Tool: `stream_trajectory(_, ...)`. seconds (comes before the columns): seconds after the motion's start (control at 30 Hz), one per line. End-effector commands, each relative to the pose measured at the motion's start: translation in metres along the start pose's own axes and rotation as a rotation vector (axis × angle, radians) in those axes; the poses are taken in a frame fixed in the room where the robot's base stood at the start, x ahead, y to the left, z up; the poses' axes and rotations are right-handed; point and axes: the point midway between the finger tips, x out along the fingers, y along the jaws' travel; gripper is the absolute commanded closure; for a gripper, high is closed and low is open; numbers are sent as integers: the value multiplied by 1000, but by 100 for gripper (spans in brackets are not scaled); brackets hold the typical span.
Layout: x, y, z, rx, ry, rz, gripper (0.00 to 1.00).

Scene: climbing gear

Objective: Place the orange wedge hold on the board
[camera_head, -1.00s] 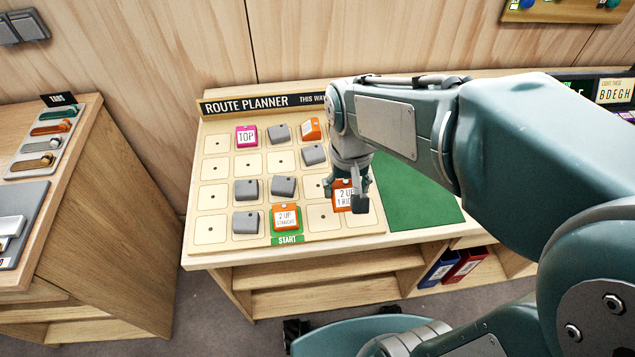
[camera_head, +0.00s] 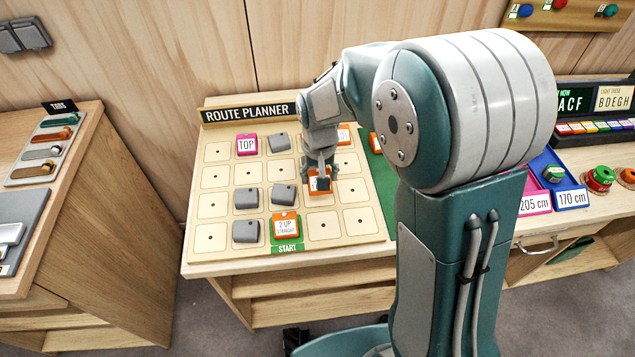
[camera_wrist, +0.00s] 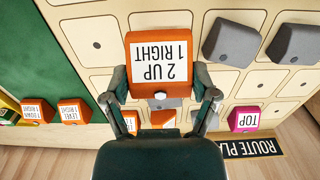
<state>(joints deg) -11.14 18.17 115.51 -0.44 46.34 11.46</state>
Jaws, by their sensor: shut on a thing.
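The orange wedge hold (camera_wrist: 160,65) has a white label reading "2 UP 1 RIGHT". My gripper (camera_wrist: 160,88) is shut on it, one finger on each side. In the head view the hold (camera_head: 315,187) shows partly beneath my gripper (camera_head: 320,178), over the route planner board (camera_head: 349,222), right of the grey holds in the middle rows. I cannot tell whether it touches the board. Another orange hold (camera_head: 285,227), "2 UP STRAIGHT", sits on the START cell. The pink TOP hold (camera_head: 246,144) sits in the back row.
Grey holds (camera_head: 283,195) stand left of my gripper. An orange hold (camera_head: 343,134) stands in the back row, partly behind my arm. The green mat (camera_wrist: 60,70) right of the board carries orange holds (camera_wrist: 72,111). Front-right cells are empty.

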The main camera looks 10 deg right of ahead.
Motion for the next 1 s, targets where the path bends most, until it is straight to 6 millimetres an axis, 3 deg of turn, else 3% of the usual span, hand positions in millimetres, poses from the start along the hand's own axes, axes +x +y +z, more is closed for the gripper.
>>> stream_trajectory(0.23,16,-2,-13,0,0,0,72)
stream_trajectory(0.43,44,-2,-12,0,-1,0,72)
stream_trajectory(0.77,47,-3,-12,0,0,0,72)
stream_trajectory(0.8,47,-3,-12,0,1,0,6)
stream_trajectory(0.83,47,-3,-12,0,1,0,0)
stream_trajectory(1.0,46,-3,-12,0,1,0,0)
